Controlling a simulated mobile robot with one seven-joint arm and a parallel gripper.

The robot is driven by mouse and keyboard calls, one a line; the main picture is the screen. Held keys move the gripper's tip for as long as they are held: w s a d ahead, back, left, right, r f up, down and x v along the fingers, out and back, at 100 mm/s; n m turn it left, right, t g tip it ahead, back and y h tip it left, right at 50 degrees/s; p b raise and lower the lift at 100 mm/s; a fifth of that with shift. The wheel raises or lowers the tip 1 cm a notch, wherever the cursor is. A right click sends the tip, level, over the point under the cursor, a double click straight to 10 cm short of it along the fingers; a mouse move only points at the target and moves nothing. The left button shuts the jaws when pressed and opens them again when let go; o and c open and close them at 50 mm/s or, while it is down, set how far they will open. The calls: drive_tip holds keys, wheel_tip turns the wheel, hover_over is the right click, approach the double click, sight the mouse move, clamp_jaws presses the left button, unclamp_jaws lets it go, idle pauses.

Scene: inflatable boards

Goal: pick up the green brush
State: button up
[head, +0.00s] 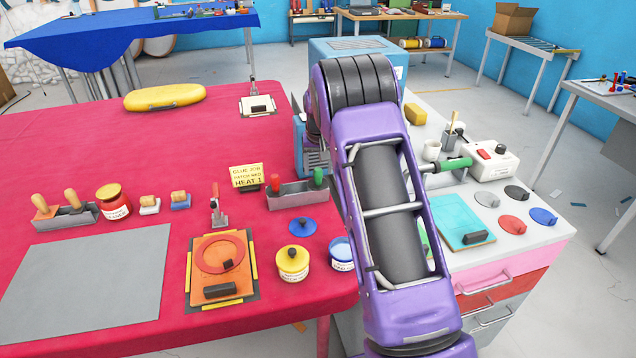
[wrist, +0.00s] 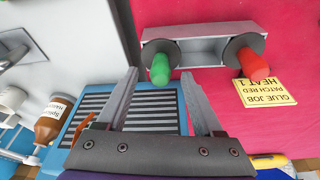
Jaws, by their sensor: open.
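The green brush (head: 318,177) stands handle-up in the right part of a grey metal tray (head: 297,197) on the red table, in the head view. A red brush (head: 273,190) stands in the tray's left end. In the wrist view the green handle (wrist: 160,69) appears between and just beyond the fingertips of my gripper (wrist: 159,76), with the red handle (wrist: 253,66) to the right. My gripper is open and empty.
A yellow note (head: 246,177) stands just behind the tray. A blue box with a grille (wrist: 90,105) lies under the fingers in the wrist view. A blue lid (head: 302,227) and a yellow pot (head: 292,262) sit in front of the tray. A white bench (head: 500,222) adjoins at right.

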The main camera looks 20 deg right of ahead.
sight(318, 182)
drive_tip(key=shift+x, duration=1.4)
clamp_jaws()
